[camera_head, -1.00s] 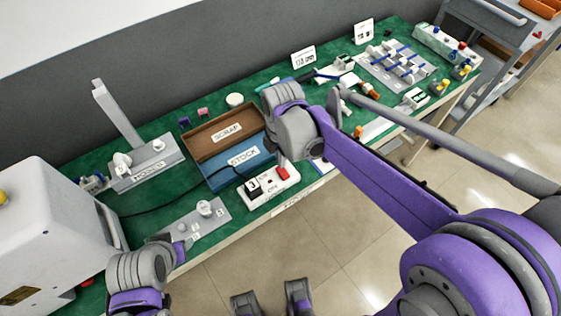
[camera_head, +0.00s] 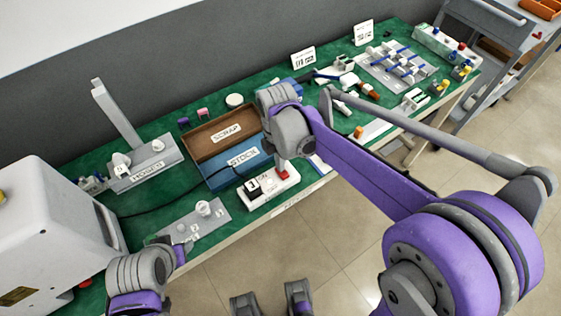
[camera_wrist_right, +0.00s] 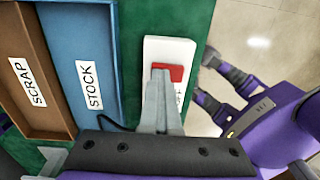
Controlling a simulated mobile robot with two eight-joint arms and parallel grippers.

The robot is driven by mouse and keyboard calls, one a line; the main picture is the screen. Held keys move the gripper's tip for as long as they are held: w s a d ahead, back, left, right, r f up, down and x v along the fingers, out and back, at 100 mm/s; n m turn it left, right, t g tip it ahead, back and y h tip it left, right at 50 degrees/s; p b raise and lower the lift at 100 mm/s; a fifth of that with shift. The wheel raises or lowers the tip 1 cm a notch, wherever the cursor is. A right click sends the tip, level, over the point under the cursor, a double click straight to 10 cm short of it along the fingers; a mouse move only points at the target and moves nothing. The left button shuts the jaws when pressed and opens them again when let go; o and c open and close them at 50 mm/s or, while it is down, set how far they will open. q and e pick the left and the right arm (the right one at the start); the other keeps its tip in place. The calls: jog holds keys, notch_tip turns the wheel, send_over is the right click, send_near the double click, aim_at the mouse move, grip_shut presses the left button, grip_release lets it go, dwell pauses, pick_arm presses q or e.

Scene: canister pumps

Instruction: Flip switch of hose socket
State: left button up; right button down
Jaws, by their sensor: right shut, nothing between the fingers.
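The hose socket (camera_head: 258,196) is a white block at the bench's front edge, with a dark plug-like part at its left and a red switch (camera_head: 284,174) at its right end. My right gripper (camera_head: 281,163) points down over the switch, shut and empty. In the right wrist view the closed fingertips (camera_wrist_right: 160,78) overlap the left part of the red switch (camera_wrist_right: 174,72); they look touching or very close. The white block (camera_wrist_right: 168,50) is partly hidden by the fingers. My left gripper (camera_head: 182,246) is low at the left near a grey plate; its fingers are unclear.
A blue STOCK tray (camera_head: 240,172) and a brown SCRAP tray (camera_head: 222,134) lie just behind the socket. A grey plate with white fittings (camera_head: 200,222) lies to the left. A black cable crosses the green bench. A white machine (camera_head: 50,225) stands at far left.

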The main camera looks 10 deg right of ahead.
jog(key=shift+s+f, duration=0.15)
jog(key=shift+f, duration=0.05)
pick_arm(q)
jog(key=shift+w, duration=0.25)
pick_arm(e)
jog(key=shift+s+d+r, duration=0.1)
jog(key=shift+s+d, duration=0.05)
jog(key=shift+s, duration=0.35)
pick_arm(q)
jog(key=shift+s+r, duration=0.1)
jog(key=shift+s, duration=0.1)
pick_arm(e)
jog(key=shift+s, duration=0.2)
jog(key=shift+r, duration=0.1)
